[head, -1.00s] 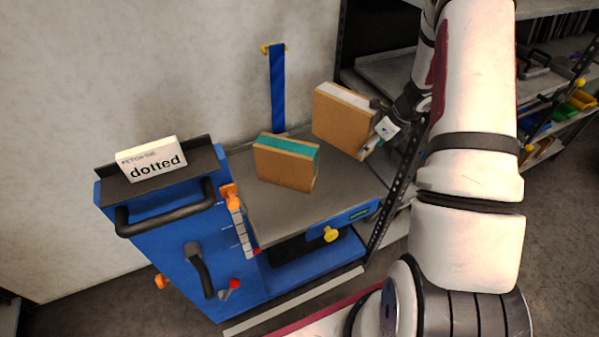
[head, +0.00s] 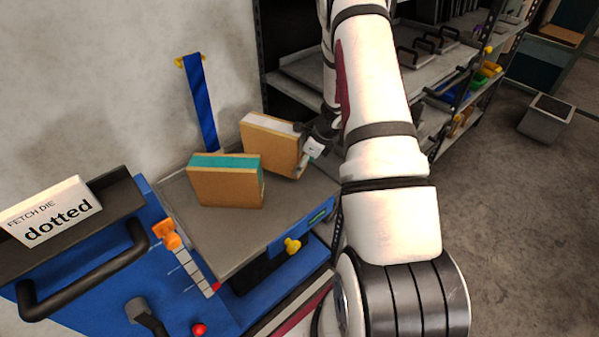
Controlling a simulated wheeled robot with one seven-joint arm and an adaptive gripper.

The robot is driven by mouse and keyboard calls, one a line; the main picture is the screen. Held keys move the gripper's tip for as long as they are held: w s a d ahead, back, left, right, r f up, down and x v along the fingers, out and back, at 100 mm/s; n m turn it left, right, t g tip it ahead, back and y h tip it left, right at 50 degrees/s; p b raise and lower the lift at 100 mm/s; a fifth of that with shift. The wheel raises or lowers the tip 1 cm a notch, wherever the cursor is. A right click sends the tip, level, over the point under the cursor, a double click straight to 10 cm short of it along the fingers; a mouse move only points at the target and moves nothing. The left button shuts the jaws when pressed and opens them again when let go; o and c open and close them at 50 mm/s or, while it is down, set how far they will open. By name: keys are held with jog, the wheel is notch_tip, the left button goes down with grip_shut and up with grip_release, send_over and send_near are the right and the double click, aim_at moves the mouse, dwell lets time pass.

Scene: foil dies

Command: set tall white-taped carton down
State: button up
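The tall white-taped carton (head: 268,146) is brown with a white strip along its top. It is at the back right of the blue cart's grey deck (head: 225,235), slightly tilted in the picture. My gripper (head: 306,147) is at its right edge and appears shut on it; the fingertips are partly hidden by the carton. The carton's lower edge is close to the deck, but I cannot tell whether it touches. A teal-taped carton (head: 225,185) stands on the deck, in front and to the left.
A dark raised shelf on the cart's left holds a sign (head: 50,212) reading "FETCH DIE dotted". A blue strap (head: 200,105) hangs on the wall behind. Metal shelving (head: 300,75) stands behind my arm. Bare deck shows in front of the cartons.

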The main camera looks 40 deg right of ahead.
aim_at(303, 171)
jog(key=shift+f, duration=1.9)
jog(key=o, duration=1.7)
jog(key=shift+o, duration=0.2)
jog(key=v, duration=0.7)
jog(key=shift+r, duration=0.25)
jog(key=shift+s, duration=0.15)
